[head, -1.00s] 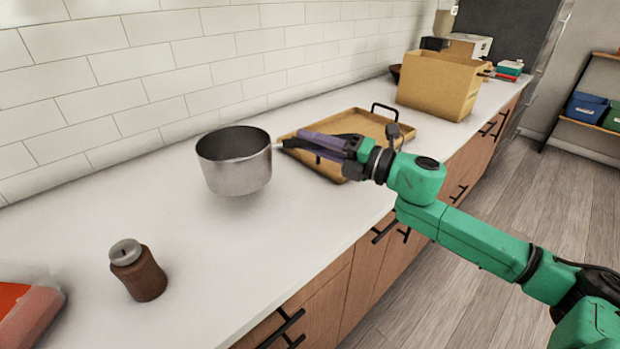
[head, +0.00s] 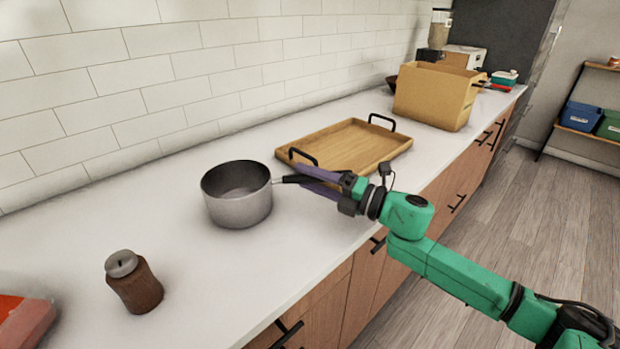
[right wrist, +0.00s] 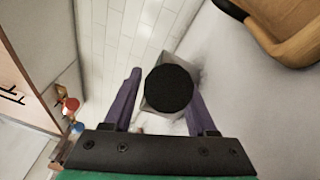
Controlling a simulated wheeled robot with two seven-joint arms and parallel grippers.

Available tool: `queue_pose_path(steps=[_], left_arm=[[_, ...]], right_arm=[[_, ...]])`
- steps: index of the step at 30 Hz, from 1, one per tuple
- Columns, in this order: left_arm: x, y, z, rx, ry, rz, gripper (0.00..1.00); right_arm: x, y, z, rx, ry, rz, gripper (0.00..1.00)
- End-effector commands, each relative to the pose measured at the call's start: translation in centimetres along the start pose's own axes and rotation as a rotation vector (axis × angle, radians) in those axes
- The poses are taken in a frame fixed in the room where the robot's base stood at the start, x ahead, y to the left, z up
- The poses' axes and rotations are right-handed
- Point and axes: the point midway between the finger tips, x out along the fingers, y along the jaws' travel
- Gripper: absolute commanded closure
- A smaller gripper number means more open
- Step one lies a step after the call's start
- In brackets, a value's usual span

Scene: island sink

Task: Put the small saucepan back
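The small grey saucepan (head: 238,207) stands upright on the white counter in the head view, with its handle (head: 290,180) pointing right toward my right gripper (head: 318,183). The right gripper's purple fingers are spread on either side of the dark handle. In the right wrist view the handle's round black end (right wrist: 169,88) lies between the parted fingers of the right gripper (right wrist: 160,100), with a gap visible at the left finger. The black end hides much of the pan in that view. My left gripper is not in view.
A wooden tray (head: 350,148) with black handles lies just behind the right gripper. A brown bottle (head: 135,285) stands front left, near a red item (head: 22,318). A cardboard box (head: 435,97) stands farther back. The counter around the pan is clear.

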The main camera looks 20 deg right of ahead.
Motion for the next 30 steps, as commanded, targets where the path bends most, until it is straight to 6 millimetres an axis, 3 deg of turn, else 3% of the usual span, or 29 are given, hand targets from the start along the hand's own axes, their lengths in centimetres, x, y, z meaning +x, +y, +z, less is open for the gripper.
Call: queue_pose_path(steps=[5, 11, 20, 30], left_arm=[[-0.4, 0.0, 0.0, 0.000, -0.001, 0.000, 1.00], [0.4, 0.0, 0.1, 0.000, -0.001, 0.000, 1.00], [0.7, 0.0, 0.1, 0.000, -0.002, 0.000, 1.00], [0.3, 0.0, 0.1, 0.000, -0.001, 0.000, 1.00]], right_arm=[[0.0, 0.4, 0.1, 0.000, 0.000, 0.000, 0.43], [-1.9, -0.1, 0.0, 0.003, -0.001, -0.002, 0.43], [-5.5, 0.1, 0.0, 0.005, 0.000, -0.002, 0.43], [-11.2, 0.3, 0.1, 0.002, -0.002, 0.000, 0.43]])
